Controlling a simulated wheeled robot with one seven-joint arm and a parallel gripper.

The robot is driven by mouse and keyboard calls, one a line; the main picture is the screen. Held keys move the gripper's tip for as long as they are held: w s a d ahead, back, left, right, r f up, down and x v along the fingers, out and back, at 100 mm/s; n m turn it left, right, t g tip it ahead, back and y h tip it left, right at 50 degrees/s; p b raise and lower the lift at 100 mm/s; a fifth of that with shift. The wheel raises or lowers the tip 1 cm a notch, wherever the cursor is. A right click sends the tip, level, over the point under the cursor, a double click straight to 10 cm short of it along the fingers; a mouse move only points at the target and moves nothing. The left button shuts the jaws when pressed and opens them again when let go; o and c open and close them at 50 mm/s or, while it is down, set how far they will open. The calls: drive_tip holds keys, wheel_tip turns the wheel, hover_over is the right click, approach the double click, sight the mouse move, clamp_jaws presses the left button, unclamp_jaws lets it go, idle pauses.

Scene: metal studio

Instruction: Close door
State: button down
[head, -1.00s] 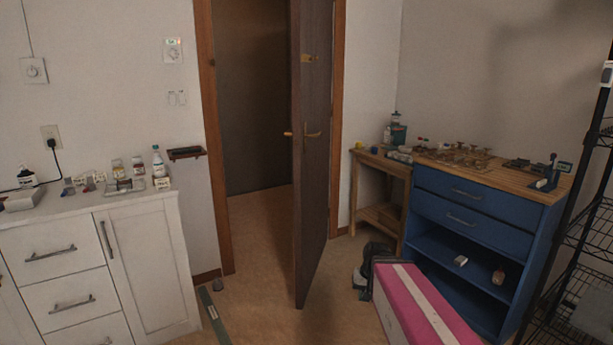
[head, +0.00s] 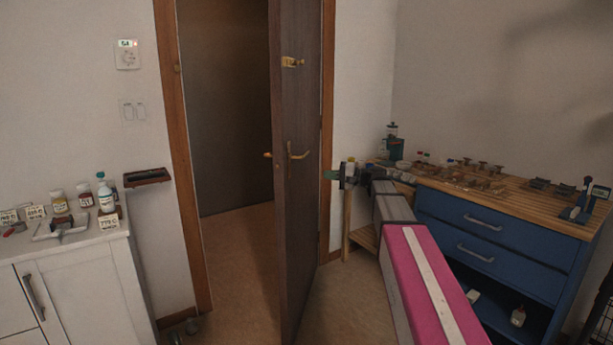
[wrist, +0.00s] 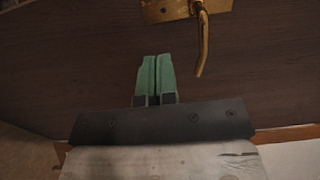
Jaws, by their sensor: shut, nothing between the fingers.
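The dark brown door (head: 300,230) stands ajar, swung into the room from its wooden frame (head: 328,90) on the right. Its brass lever handle (head: 298,152) faces right, and a brass lock fitting (head: 292,62) sits above it. My gripper (head: 332,175) is to the right of the door at about handle height, shut and empty. In the wrist view my green fingertips (wrist: 156,62) are pressed together in front of the door's dark face (wrist: 70,60). The brass handle (wrist: 201,42) shows there to their upper right. I cannot tell whether the fingertips touch the door.
A blue drawer cabinet (head: 490,225) with a wooden top full of small items stands at the right. A white cabinet (head: 85,285) with bottles stands at the left. The doorway floor (head: 240,270) looks clear.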

sight(288, 172)
drive_tip(key=x, duration=1.3)
drive_tip(key=shift+a, duration=0.3)
drive_tip(key=shift+a, duration=0.1)
